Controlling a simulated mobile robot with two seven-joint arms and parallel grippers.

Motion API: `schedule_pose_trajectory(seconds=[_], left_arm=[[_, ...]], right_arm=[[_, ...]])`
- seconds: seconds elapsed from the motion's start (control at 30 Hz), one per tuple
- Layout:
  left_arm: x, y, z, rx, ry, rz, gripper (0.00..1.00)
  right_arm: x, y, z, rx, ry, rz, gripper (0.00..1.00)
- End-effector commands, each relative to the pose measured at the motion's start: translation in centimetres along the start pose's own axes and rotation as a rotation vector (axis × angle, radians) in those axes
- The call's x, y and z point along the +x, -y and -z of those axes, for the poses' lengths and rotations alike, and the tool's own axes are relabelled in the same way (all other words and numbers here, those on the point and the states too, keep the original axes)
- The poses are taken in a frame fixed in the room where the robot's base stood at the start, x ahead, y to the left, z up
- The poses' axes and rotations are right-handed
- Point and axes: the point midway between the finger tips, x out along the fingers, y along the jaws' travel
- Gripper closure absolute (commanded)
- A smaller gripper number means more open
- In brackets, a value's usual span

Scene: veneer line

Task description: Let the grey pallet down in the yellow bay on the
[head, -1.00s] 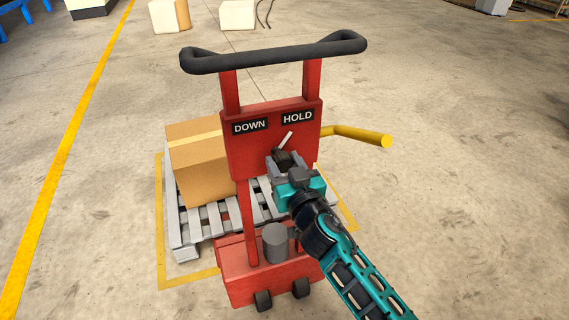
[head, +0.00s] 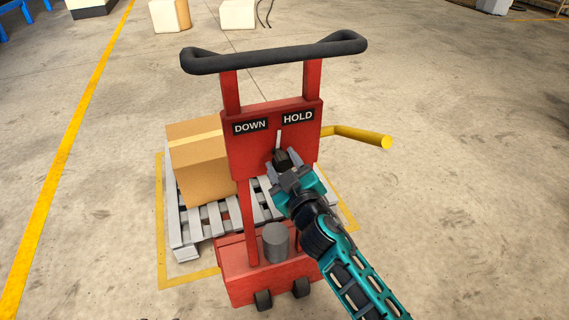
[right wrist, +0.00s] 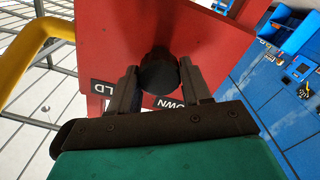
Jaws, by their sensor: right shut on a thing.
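The red pallet truck (head: 300,135) stands upright, with a DOWN label (head: 250,127) on the left and a HOLD label (head: 298,118) on the right of its panel. A black knob (head: 281,157) with a white pointer (head: 279,139) sits below them; the pointer stands almost straight up, between the labels. My right gripper (head: 284,169) is shut on the knob, which also shows between its fingers in the right wrist view (right wrist: 158,75). The grey pallet (head: 188,232) is behind the truck, within the yellow floor outline (head: 160,225). Its height above the floor is unclear. My left gripper is out of view.
A cardboard box (head: 200,160) rests on the pallet's left part. A yellow bar (head: 362,136) sticks out to the right of the truck, and a black handle (head: 275,53) crosses its top. Floor is open to the right.

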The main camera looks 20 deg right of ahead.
Motion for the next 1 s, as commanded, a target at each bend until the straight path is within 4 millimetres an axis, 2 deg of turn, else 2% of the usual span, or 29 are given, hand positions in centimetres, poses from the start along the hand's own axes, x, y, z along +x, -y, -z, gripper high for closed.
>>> schedule_pose_trajectory(seconds=[0.6, 1.0], left_arm=[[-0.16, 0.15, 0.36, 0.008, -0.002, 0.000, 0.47], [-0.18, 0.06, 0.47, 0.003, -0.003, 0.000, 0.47]], right_arm=[[0.07, 0.14, 0.18, -0.536, -0.005, -0.001, 0.82], [0.08, 0.17, 0.15, -0.692, -0.005, -0.002, 0.82]])
